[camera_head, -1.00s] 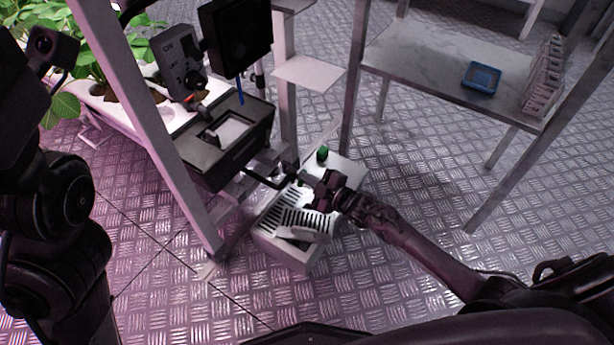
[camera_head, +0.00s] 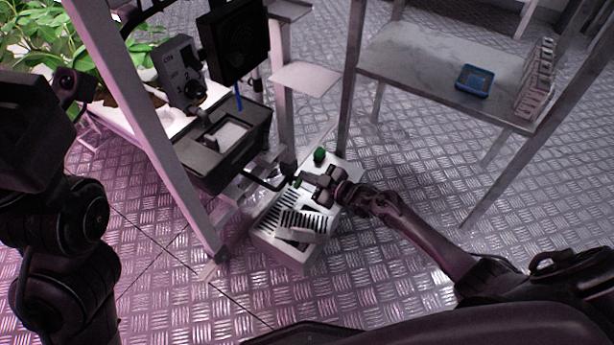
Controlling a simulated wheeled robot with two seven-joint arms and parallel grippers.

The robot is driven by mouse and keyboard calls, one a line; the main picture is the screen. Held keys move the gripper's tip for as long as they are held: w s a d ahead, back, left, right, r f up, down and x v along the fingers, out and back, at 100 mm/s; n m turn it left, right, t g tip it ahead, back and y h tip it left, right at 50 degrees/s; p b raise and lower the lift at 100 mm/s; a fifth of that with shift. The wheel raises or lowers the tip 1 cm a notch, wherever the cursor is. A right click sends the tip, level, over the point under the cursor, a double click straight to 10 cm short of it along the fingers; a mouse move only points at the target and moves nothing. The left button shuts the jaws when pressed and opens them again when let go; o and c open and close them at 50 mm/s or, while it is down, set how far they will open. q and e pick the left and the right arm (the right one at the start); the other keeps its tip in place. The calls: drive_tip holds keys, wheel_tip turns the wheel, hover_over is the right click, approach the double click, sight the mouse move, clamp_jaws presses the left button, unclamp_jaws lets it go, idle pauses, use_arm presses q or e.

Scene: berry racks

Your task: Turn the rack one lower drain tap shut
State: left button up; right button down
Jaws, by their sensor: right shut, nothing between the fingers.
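A dark drain pipe (camera_head: 262,182) runs out below the black tank (camera_head: 225,140) on the rack, with a small black block, seemingly the lower drain tap (camera_head: 288,167), at its right end. The handle's angle is too small to tell. My right gripper (camera_head: 301,178) is shut and empty, just right of the black block and above the white slotted box. I cannot tell whether its tips touch the tap. My left arm stands at the left edge; its fingers do not show.
The white slotted box (camera_head: 281,246) with a green knob (camera_head: 319,155) sits on the floor under the tap. A rack post (camera_head: 160,140) stands between my left arm and the tank.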

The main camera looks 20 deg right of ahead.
drive_tip(key=shift+d+m, duration=0.15)
drive_tip(key=shift+m, duration=0.15)
drive_tip(key=shift+w+d+f+m+g+y, duration=0.1)
drive_tip(key=shift+w+m+g+y, duration=0.1)
drive_tip(key=shift+m, duration=0.25)
drive_tip(key=shift+w+d+m+g+y, duration=0.1)
drive_tip(key=shift+m+g, duration=0.1)
drive_tip(key=shift+m, duration=0.25)
drive_tip(key=shift+d+f, duration=0.1)
drive_tip(key=shift+d, duration=0.05)
idle(0.7)
idle(0.8)
idle(0.6)
